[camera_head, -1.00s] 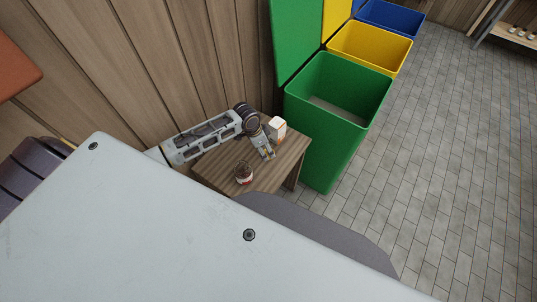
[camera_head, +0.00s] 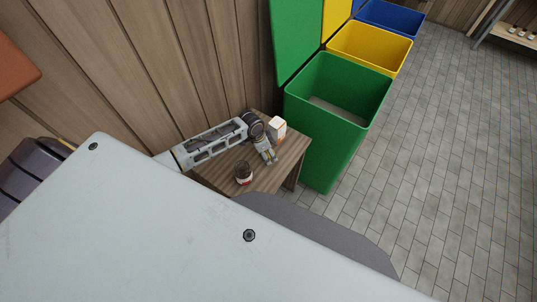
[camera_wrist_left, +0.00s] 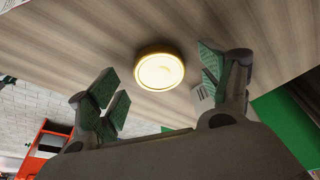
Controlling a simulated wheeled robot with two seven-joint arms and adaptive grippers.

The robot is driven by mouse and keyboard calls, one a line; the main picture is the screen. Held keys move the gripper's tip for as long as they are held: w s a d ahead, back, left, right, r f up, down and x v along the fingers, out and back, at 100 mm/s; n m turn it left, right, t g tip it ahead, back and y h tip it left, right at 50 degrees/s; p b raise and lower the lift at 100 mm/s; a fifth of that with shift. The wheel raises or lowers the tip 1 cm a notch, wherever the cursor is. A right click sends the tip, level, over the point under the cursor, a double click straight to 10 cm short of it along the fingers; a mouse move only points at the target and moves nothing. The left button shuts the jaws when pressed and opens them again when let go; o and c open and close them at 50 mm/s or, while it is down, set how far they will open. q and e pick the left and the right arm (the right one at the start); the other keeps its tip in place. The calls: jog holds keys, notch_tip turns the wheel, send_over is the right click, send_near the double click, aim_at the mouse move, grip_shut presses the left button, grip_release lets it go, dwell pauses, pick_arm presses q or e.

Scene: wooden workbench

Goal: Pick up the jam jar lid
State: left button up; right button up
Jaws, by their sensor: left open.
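The jam jar lid (camera_wrist_left: 160,70), a round disc with a gold rim and pale yellow face, lies on the wooden table in the left wrist view. My left gripper (camera_wrist_left: 163,88) is open and empty, with one green-padded finger on each side of the lid in the picture. In the head view the left gripper (camera_head: 269,158) points down over the small table, and I cannot make out the lid there. A glass jar (camera_head: 244,173) with a red and white label stands on the table nearer the front. My right gripper is not in view.
A white and orange carton (camera_head: 277,128) stands close behind the left gripper on the small wooden table (camera_head: 265,183). A green bin (camera_head: 325,150) stands right beside the table, with yellow (camera_head: 368,50) and blue (camera_head: 391,19) bins beyond. A wooden wall (camera_head: 150,60) runs behind.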

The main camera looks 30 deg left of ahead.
pick_arm(q)
jog(key=shift+f, duration=0.15)
dwell(0.3)
jog(key=c, duration=0.8)
notch_tip(320, 180, up, 10)
dwell(0.5)
dwell(0.5)
